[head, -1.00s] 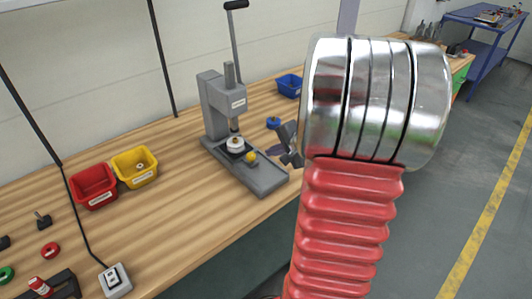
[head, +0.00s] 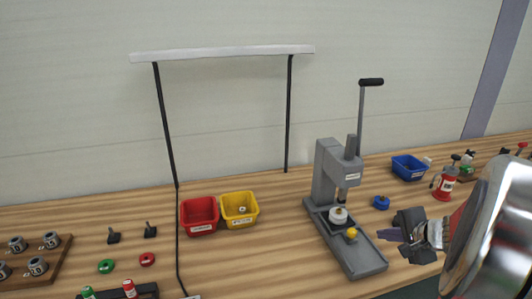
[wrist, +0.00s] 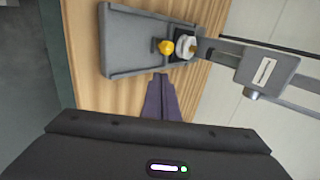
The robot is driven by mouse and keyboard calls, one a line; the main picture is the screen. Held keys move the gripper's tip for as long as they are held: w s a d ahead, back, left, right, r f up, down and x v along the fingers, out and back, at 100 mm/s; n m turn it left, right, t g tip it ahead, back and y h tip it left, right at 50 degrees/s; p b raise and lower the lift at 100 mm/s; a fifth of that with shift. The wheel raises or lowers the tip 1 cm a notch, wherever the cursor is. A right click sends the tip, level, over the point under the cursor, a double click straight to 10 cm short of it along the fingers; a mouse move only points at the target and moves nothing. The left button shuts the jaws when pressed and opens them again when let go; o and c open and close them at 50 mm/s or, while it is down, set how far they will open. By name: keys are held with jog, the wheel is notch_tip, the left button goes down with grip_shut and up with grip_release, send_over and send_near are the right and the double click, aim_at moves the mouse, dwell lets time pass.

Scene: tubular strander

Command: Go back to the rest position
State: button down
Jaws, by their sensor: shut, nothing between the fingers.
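My gripper (head: 386,235) is at the right in the head view, just right of the grey arbor press (head: 325,180), in front of the blue round part on the bench. Its fingers are shut with nothing between them; they also show closed together in the wrist view (wrist: 160,98). The press base with a yellow knob (wrist: 166,47) and a white round part (wrist: 185,46) lies beyond the fingertips in the wrist view. My forearm's shiny joint fills the lower right of the head view.
A red bin (head: 199,228) and a yellow bin (head: 240,222) stand left of the press. The wooden bench (head: 285,240) is clear between the yellow bin and the press.

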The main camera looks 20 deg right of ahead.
jog(key=s+a+f+n+g+y, duration=0.15)
jog(key=s+a+n+g, duration=0.35)
jog(key=a, duration=0.9)
jog(key=s+a+r+n, duration=0.2)
jog(key=a+r+n, duration=0.1)
jog(key=a, duration=0.4)
jog(key=s+a+r+n, duration=0.2)
jog(key=a+r+n, duration=0.1)
jog(key=a+n, duration=0.3)
jog(key=s+a+r+n+t+h, duration=0.1)
jog(key=s+a+r+n, duration=0.1)
jog(key=a+r+n, duration=0.2)
jog(key=a, duration=0.3)
jog(key=shift+s+a, duration=0.25)
jog(key=shift+a, duration=0.05)
